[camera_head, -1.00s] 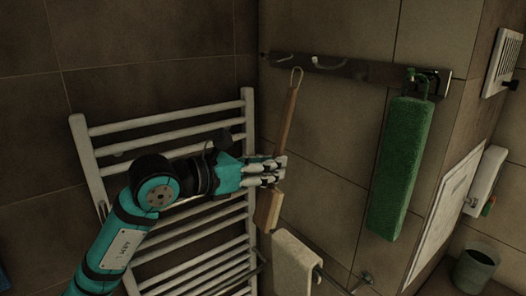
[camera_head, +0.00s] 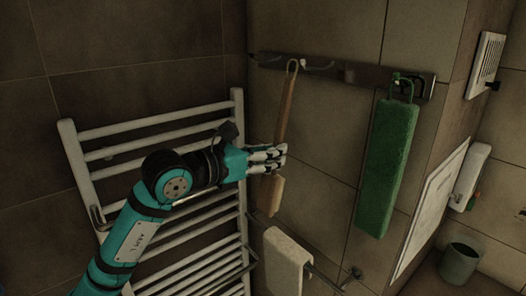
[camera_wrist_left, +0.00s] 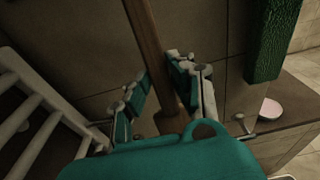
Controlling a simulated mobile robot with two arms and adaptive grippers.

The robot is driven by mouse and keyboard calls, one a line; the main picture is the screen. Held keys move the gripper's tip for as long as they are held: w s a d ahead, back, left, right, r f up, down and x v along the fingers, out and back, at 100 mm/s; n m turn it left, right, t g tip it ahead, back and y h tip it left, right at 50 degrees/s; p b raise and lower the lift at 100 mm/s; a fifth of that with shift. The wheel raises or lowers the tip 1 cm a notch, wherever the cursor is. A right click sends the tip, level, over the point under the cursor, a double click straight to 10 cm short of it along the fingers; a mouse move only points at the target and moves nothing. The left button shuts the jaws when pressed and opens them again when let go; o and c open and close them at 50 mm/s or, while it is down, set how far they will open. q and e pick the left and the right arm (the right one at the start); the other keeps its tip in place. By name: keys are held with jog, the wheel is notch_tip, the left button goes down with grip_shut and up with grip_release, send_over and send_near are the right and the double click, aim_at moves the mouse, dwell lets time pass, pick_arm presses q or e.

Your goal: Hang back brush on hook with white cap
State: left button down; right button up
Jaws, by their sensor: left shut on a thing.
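The back brush (camera_head: 284,112) has a long wooden handle with a loop at its top and a block-shaped head at the bottom. My left gripper (camera_head: 279,158) is shut on its lower handle and holds it nearly upright, leaning slightly right at the top. The handle (camera_wrist_left: 147,45) also shows between the fingers in the left wrist view. My right gripper is not in view.
A green cloth-like piece (camera_head: 387,165) hangs at the rail's right end. A white towel radiator (camera_head: 75,160) stands behind my left arm. A pale towel (camera_head: 287,262) hangs on a bar below the brush. A grey cup (camera_head: 460,263) is at lower right.

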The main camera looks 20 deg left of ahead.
pick_arm(q)
jog(key=x, duration=0.5)
jog(key=shift+w+d+f, duration=0.1)
jog(key=shift+w+f, duration=0.1)
jog(key=shift+f, duration=0.25)
dwell(0.8)
